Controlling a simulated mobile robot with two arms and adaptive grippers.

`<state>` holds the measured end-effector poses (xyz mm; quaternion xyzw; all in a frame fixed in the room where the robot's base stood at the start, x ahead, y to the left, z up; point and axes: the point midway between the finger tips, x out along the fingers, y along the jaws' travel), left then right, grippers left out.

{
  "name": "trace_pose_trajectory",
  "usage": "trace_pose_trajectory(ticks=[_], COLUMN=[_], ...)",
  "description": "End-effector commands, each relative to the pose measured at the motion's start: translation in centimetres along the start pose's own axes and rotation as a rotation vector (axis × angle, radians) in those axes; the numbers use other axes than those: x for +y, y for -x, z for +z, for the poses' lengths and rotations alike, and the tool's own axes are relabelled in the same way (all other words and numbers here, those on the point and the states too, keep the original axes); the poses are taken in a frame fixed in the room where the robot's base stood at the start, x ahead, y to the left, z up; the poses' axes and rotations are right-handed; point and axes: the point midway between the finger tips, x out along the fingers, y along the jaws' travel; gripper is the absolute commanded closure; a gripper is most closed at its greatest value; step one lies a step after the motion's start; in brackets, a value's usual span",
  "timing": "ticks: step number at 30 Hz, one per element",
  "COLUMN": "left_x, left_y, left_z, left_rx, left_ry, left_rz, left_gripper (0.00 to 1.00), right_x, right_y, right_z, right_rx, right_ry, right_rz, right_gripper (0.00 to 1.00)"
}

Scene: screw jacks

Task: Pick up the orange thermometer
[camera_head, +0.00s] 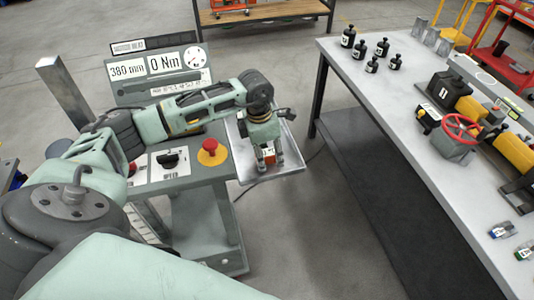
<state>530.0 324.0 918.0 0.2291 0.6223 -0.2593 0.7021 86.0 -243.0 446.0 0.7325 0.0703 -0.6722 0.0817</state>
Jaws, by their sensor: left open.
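A small orange and white object, which looks like the orange thermometer (268,153), shows between the fingers of my left gripper (270,163). My left gripper points down over the grey metal tray (290,178) at the right side of the console. Its fingers are apart, one on each side of the orange object. I cannot tell whether they touch it, and the gripper body hides its upper part. My right gripper is not in view.
The console has a display panel (155,68) reading 380 mm and 0 Nm, and a red button (211,146). A long grey table (400,115) at the right holds several black weights, a screw jack with a red handwheel (461,128) and small labelled blocks. Open floor separates tray and table.

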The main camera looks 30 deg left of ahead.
Motion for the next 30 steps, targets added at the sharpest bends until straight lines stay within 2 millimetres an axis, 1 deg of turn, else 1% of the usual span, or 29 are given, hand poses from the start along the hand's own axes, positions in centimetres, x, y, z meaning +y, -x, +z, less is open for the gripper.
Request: trace_pose_trajectory(ticks=[1,3,5,8,13,18,22,30], left_x=[0.0,0.0,0.0,0.0,0.0,0.0,0.0,0.1], left_y=[-0.1,0.0,0.0,0.0,0.0,0.0,0.0,0.1], left_z=[0.0,0.0,0.0,0.0,0.0,0.0,0.0,0.1], left_rx=[0.0,0.0,0.0,0.0,0.0,0.0,0.0,-0.001], left_ry=[0.0,0.0,0.0,0.0,0.0,0.0,0.0,0.0], left_rz=[0.0,0.0,0.0,0.0,0.0,0.0,0.0,0.001], left_gripper=[0.5,0.5,0.51,0.6,0.74,0.89,1.0,1.0], right_x=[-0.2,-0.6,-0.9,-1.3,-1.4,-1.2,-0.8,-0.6], right_y=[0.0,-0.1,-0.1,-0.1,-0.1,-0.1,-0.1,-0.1], right_z=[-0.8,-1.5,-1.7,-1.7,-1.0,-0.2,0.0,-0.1], right_rx=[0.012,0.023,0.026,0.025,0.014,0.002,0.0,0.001], right_ry=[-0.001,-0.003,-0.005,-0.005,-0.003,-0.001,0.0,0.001], right_rz=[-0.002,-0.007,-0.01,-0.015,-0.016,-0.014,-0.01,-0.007], right_gripper=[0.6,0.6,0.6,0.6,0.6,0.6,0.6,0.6])
